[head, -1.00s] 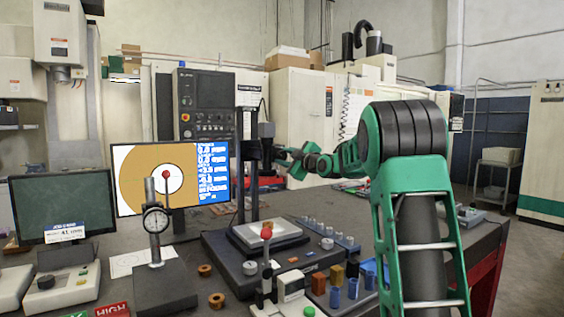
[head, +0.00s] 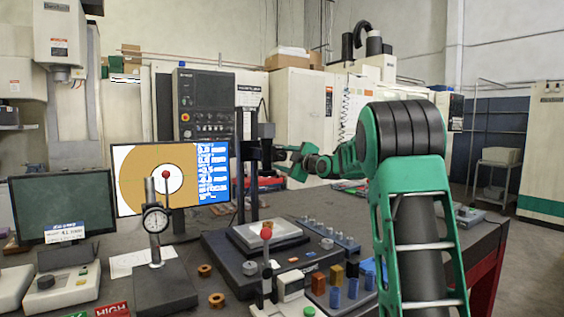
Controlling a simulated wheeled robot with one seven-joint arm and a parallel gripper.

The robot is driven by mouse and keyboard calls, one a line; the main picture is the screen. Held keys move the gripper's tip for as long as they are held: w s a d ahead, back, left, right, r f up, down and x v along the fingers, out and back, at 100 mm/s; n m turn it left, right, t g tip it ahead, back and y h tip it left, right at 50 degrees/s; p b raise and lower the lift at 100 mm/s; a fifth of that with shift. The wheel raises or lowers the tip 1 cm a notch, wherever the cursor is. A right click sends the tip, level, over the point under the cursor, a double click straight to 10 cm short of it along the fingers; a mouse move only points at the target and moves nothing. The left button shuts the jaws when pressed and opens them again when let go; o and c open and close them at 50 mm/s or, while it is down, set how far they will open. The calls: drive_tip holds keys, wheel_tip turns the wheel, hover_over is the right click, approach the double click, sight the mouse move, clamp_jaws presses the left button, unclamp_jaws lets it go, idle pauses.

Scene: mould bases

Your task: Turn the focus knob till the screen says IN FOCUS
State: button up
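The screen (head: 140,180) stands at the left behind the dial gauge. It shows a tan ring with a white centre and a blue text panel at its right; the text is too small to read. My gripper (head: 284,155) is at the right side of the column's head, where the focus knob appears to be. The knob is not clearly made out, and whether the fingers touch it or are closed cannot be told.
A dial gauge stand (head: 156,222) with a red ball top is in front of the screen. Another red-topped stand (head: 266,262), coloured blocks and blue cylinders (head: 335,296) crowd the front. A dark monitor (head: 62,207) stands at the far left.

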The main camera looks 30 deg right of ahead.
drive_tip(key=shift+d+r, duration=0.1)
drive_tip(key=shift+r, duration=0.05)
drive_tip(key=shift+s, duration=0.5)
drive_tip(key=s, duration=0.9)
drive_tip(key=shift+s+d, duration=0.15)
drive_tip(key=shift+s, duration=0.2)
